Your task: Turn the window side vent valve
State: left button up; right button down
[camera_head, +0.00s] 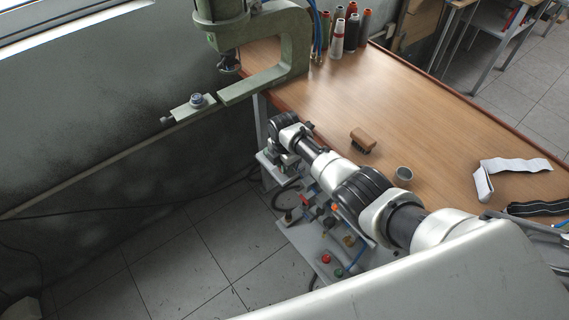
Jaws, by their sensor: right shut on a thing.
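A pneumatic panel (303,243) with valves, fittings and coloured tubing stands low beside the table. My right arm comes in from the lower right and reaches over it. My right gripper (283,163) is at the panel's far end, the one nearest the window wall, below the table edge. It is shut on a small part there, which appears to be the window side vent valve. The fingertips and most of that valve are hidden by the wrist, so its angle cannot be told. My left gripper is not in view.
Open tiled floor (190,255) lies left of the panel.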

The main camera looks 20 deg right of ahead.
dwell(0.5)
jog(key=c, duration=1.1)
grip_release()
jog(key=shift+a, duration=0.1)
jog(key=shift+r, duration=0.5)
notch_tip(320, 180, up, 10)
jog(key=shift+f, duration=0.1)
